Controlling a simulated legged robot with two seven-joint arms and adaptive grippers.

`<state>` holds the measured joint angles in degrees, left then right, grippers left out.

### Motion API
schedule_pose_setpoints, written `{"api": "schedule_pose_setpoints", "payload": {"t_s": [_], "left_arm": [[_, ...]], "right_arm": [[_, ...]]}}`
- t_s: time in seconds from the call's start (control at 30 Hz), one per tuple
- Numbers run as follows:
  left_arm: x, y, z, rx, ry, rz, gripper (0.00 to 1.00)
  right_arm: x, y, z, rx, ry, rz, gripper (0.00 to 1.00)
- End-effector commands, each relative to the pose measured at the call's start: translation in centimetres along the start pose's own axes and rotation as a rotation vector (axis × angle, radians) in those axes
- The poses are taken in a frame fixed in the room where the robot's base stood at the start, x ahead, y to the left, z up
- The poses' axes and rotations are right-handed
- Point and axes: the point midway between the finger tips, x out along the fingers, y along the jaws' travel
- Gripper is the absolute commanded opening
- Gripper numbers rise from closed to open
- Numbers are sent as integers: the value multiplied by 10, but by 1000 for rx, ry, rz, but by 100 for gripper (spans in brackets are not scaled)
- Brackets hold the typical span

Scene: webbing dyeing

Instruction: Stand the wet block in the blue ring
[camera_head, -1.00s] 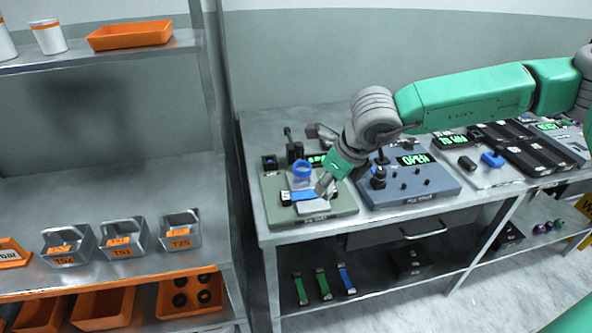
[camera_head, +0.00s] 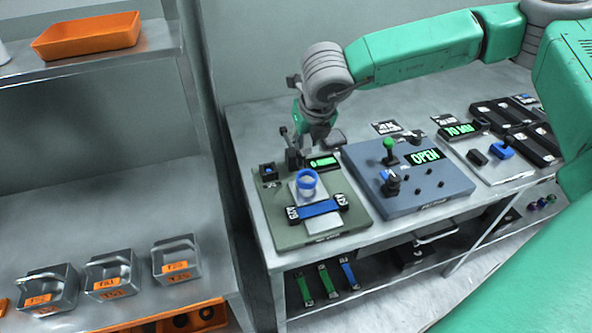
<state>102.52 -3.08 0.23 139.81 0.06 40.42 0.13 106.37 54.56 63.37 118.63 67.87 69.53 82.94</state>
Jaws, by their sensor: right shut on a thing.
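The blue ring (camera_head: 307,181) sits on a pale plate (camera_head: 322,223) on the grey-green board, with its opening facing up. A blue webbing strip (camera_head: 318,208) with black labelled ends lies across the plate in front of the ring. My right gripper (camera_head: 314,143) is above and behind the ring, pointing down, apart from it. It is shut on what I take to be the wet block, mostly hidden by the fingers. A grey flat piece (camera_head: 334,138) shows beside the fingers; I cannot tell whether it is held. My left gripper is out of view.
A blue-grey panel (camera_head: 440,193) with a green-knobbed lever (camera_head: 389,148) and an OPEN display stands right of the board (camera_head: 270,222). A small black device (camera_head: 267,172) is at the board's back left. A metal shelf with cups (camera_head: 112,274) is at the left.

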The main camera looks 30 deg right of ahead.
Motion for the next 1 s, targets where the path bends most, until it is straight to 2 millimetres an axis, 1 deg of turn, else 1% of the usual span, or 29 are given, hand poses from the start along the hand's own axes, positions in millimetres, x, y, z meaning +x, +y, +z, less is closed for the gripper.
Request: {"api": "schedule_pose_setpoints", "payload": {"t_s": [0.03, 0.1, 0.2, 0.33, 0.53, 0.63, 0.93, 0.97, 1.0], "left_arm": [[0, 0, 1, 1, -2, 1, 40], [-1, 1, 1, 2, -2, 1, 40], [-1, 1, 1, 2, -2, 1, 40], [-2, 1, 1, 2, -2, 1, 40], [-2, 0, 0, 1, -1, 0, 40], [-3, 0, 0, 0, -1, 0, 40], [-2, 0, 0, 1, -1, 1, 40], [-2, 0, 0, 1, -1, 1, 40], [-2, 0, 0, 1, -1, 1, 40]], "right_arm": [[11, -1, -6, 1, 7, -2, 0], [23, 0, -11, -1, 7, -3, 0], [34, 4, -15, -1, 4, -4, 0], [45, 8, -19, -5, 5, -8, 0], [71, 10, -31, -6, 4, -9, 0], [77, 8, -33, -5, 2, -5, 0], [81, 5, -33, -3, 4, -2, 0], [81, 5, -34, -3, 4, -2, 25], [80, 5, -33, -3, 4, -3, 39]]}}
